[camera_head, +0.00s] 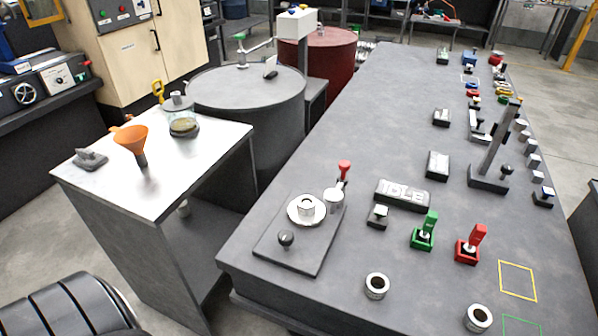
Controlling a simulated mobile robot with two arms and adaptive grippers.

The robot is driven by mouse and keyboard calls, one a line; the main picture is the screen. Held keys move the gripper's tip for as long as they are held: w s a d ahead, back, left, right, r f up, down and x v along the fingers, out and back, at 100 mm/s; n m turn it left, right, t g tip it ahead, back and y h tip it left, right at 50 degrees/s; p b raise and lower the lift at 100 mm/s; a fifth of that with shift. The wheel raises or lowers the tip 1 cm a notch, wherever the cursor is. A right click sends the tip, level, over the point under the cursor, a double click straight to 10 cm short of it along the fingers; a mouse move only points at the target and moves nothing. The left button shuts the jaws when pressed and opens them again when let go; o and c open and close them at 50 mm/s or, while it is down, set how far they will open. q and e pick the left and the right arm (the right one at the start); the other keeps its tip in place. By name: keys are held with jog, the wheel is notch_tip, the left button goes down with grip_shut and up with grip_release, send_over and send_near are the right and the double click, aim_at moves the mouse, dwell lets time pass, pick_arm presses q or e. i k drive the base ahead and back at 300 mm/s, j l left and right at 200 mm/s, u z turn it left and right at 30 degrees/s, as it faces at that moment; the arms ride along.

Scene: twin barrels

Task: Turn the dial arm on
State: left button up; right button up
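A dark square plate (300,244) lies on the near left part of the long grey table. On it sits a round pale dial (306,209) with a raised hub. A short red-tipped lever (344,170) stands by a pale round post (334,200) at the plate's far right corner. A black ball knob (286,239) stands at the plate's near part. Which of these parts is the dial arm, and its setting, I cannot tell for certain. Neither of my grippers is in view.
An "IDLE" block (402,195), a green switch (425,230) and a red switch (470,244) stand right of the plate. A tall grey lever (494,146) rises farther back. A white-topped side table (140,170) holds an orange funnel (131,138) and a jar. Grey and red barrels stand behind.

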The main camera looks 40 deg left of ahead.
aim_at(334, 197)
jog(key=u, duration=0.8)
